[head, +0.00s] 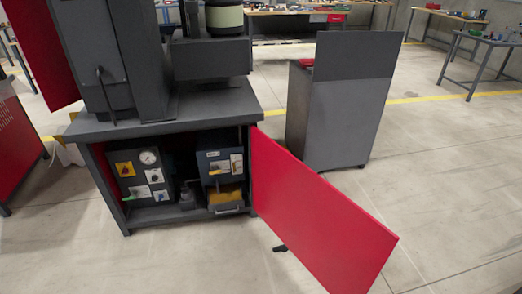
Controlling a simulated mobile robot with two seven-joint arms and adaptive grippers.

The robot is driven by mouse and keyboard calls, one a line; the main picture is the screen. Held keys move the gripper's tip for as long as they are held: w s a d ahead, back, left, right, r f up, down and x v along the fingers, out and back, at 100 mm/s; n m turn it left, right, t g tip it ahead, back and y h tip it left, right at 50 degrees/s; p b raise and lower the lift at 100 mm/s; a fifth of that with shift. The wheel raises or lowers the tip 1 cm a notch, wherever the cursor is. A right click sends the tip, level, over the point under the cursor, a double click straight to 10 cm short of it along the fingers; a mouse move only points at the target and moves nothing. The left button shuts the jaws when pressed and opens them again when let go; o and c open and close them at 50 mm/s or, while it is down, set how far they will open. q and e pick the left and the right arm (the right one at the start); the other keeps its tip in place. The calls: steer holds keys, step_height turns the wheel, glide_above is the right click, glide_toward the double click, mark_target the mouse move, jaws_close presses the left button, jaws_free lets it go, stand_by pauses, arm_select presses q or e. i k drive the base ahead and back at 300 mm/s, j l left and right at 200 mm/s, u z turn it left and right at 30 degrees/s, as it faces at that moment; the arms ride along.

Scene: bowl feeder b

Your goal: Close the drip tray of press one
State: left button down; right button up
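Press one appears to be the dark grey machine (150,60) on a grey cabinet base (190,124) at the left of the head view. The cabinet's red door (320,215) stands wide open to the right. Inside, at the right, is a grey-blue unit (216,163) with labels. Low in its front is what looks like the drip tray (228,210), with a pale handle on its front. Yellow shows just above and behind that front; the tray seems to stick out somewhat, but how far I cannot tell. Neither of my grippers is in view.
Inside the cabinet at left is a panel (144,178) with a round gauge and labels. A grey cabinet (340,105) stands behind the open door. A small dark object (281,248) shows beside the door's lower edge.

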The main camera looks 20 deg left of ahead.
mark_target(238, 203)
steer(key=i+j+z, duration=0.1)
steer(key=j, duration=0.25)
steer(key=i+j+z, duration=0.2)
steer(key=j, duration=0.5)
steer(key=i+j, duration=0.2)
steer(key=j, duration=0.15)
steer(key=z, duration=0.05)
